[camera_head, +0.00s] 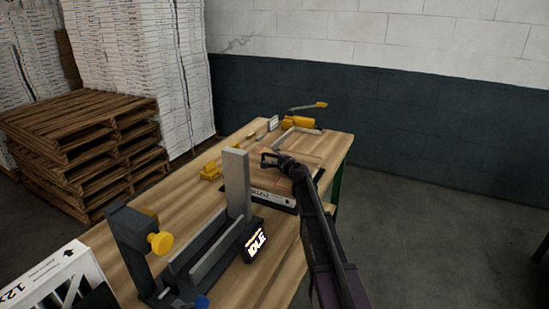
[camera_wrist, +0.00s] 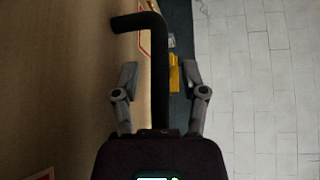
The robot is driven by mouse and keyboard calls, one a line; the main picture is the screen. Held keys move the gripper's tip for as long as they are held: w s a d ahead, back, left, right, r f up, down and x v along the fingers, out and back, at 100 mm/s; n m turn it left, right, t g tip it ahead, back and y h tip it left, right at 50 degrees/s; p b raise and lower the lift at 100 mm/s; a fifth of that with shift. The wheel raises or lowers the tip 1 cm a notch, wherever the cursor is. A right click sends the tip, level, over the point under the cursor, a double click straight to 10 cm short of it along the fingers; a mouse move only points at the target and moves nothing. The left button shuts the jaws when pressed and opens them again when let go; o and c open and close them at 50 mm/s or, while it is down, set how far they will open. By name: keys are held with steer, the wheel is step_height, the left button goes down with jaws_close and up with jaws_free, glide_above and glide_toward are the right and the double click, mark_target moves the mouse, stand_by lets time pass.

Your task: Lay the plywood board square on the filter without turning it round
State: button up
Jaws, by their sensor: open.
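A filter (camera_head: 266,196) with a white printed side lies on the workbench. A flat wood-coloured panel with reddish lines, seemingly the plywood board (camera_head: 262,180), appears to lie over it. My arm hides part of both, so I cannot tell how squarely their edges line up. My gripper (camera_head: 270,158) is over the board, its fingers apart. In the wrist view a black bent bar (camera_wrist: 158,65), perhaps a handle, runs between the open fingers with gaps on both sides. A brown surface with red marks, likely the board (camera_wrist: 70,80), fills the left.
A dark fixture with a yellow knob (camera_head: 160,243), a grey upright (camera_head: 236,185) and a display reading IDLE (camera_head: 256,242) stand at the near bench. Yellow tools (camera_head: 300,123) lie at the far end. A boxed filter (camera_head: 45,275) is at lower left, pallets (camera_head: 85,150) behind.

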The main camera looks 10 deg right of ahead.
steer(key=shift+r, duration=0.15)
steer(key=p+v, duration=0.1)
steer(key=v, duration=1.1)
steer(key=shift+p, duration=0.4)
